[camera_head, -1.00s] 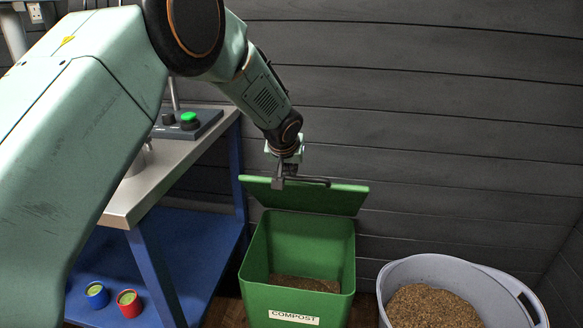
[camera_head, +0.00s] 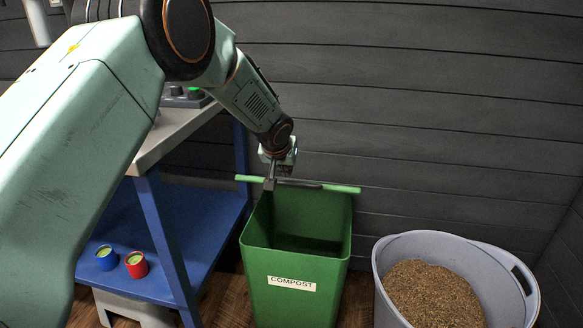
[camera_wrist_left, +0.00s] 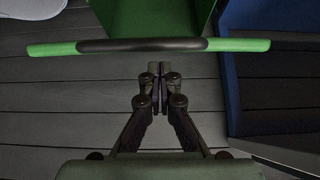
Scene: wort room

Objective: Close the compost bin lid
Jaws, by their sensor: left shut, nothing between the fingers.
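The green compost bin (camera_head: 292,257) stands on the floor with a white "COMPOST" label on its front; its top is open. Its green lid (camera_head: 340,188) is raised at the back and shows nearly edge-on as a thin bar. In the left wrist view the lid (camera_wrist_left: 238,45) crosses the top as a bar with a dark strip in its middle, and the bin (camera_wrist_left: 160,17) is behind it. My left gripper (camera_head: 270,183) is shut and empty at the lid's left half; its fingertips (camera_wrist_left: 158,70) are close to the dark strip. I cannot tell whether they touch. My right gripper is out of view.
A grey tub (camera_head: 385,285) of brown grain stands right of the bin. A workbench (camera_head: 160,210) with a blue shelf is at the left, with a blue cup (camera_head: 106,259) and a red cup (camera_head: 137,266) on it. A dark plank wall (camera_head: 430,120) is behind.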

